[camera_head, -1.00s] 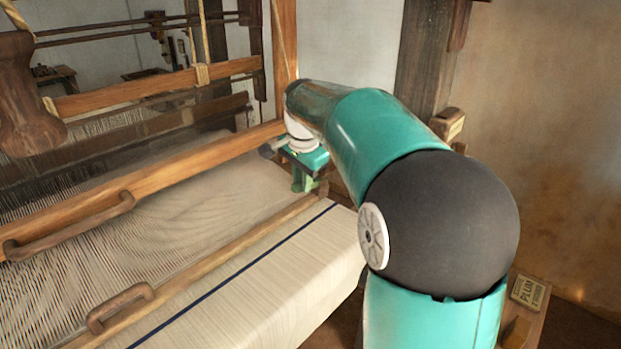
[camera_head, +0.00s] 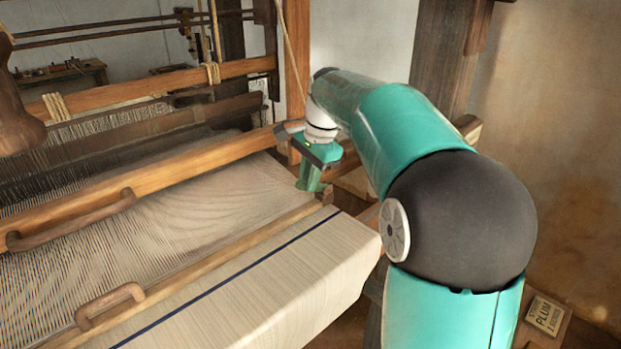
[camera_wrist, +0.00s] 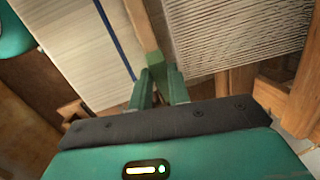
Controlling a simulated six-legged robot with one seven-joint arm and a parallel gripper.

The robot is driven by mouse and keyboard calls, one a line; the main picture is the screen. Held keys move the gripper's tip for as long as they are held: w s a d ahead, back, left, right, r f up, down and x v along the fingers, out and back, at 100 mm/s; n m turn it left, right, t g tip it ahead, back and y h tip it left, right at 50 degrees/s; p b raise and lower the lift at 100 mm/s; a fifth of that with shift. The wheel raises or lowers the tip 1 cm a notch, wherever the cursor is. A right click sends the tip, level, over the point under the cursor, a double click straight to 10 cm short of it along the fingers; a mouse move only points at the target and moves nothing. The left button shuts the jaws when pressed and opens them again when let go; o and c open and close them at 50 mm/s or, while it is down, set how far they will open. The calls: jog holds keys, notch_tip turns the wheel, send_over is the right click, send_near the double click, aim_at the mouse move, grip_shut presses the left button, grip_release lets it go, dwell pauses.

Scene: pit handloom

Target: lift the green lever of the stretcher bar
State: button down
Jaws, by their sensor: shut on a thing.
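The stretcher bar (camera_head: 215,255) is a long wooden bar lying across the cream cloth (camera_head: 265,290). Its far end shows in the wrist view (camera_wrist: 141,25), running up from between my fingers. My gripper (camera_head: 311,183) is at the bar's far right end, with its green fingers pointing down. In the wrist view my gripper (camera_wrist: 158,88) has its two green fingers close together at the bar's end, shut on a small green piece, the lever (camera_wrist: 155,62). Most of the lever is hidden between the fingers, and I cannot tell its angle.
A wooden beam (camera_head: 170,172) with a handle (camera_head: 70,222) crosses the loom behind the bar. A wooden post (camera_head: 297,60) stands just behind my gripper. A sign reading PLUM (camera_head: 545,315) is at the lower right. The air above the cloth is clear.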

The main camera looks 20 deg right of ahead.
aim_at(318, 185)
jog(key=shift+w+d+r+g+y, duration=0.15)
jog(key=shift+d+r+g+y, duration=0.2)
jog(key=shift+y, duration=0.35)
jog(key=shift+w+d+r+g+y, duration=0.1)
jog(key=shift+w+d+r+y, duration=0.05)
jog(key=shift+d+y, duration=0.45)
jog(key=shift+w+d+r+g+y, duration=0.15)
jog(key=shift+d+r+g+y, duration=0.15)
jog(key=shift+y, duration=0.5)
jog(key=c, duration=1.3)
grip_release()
jog(key=shift+d, duration=0.1)
jog(key=shift+r, duration=0.1)
jog(key=shift+v, duration=5.95)
jog(key=shift+d, duration=0.1)
jog(key=shift+c, duration=0.5)
